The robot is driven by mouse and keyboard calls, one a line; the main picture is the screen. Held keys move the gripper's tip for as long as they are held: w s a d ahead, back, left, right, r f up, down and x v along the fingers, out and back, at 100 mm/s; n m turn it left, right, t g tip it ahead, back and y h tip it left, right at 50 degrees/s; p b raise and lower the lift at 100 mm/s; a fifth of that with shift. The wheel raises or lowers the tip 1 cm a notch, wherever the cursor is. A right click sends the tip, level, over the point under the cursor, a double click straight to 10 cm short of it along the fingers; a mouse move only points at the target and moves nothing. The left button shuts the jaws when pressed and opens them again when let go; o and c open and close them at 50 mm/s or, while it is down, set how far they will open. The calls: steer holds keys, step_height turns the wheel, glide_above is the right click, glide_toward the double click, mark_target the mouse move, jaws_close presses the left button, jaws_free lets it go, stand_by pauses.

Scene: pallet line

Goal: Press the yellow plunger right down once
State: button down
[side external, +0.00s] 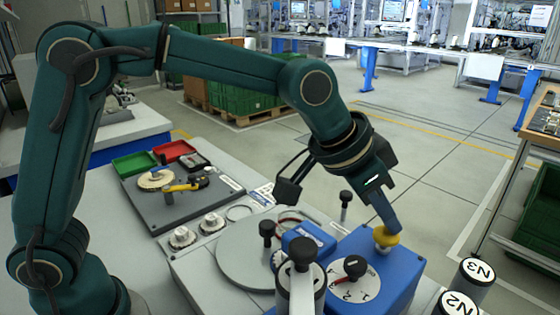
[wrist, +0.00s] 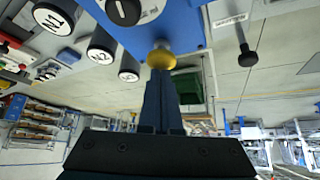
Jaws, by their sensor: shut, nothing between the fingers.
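The yellow plunger (side external: 386,238) stands on top of a blue box (side external: 395,270) at the front right of the work surface. In the wrist view the plunger's yellow head (wrist: 161,58) shows right at my fingertips. My gripper (side external: 396,229) is shut and empty, tilted, with its tip at the plunger's head. It seems to touch the head, but I cannot tell how firmly. A pale collar shows under the head. The blue box also shows in the wrist view (wrist: 185,25). My gripper (wrist: 160,72) hides part of the plunger there.
A dial (side external: 352,283) with a black knob sits on the box left of the plunger. Cylinders marked N3 (side external: 476,278) and N2 (side external: 457,303) stand to the right. Black-knobbed posts (side external: 345,198) stand nearby. A grey disc (side external: 238,252) and a dark tray (side external: 180,198) lie further left.

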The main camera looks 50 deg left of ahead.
steer(key=shift+f, duration=0.6)
steer(key=shift+r, duration=3.5)
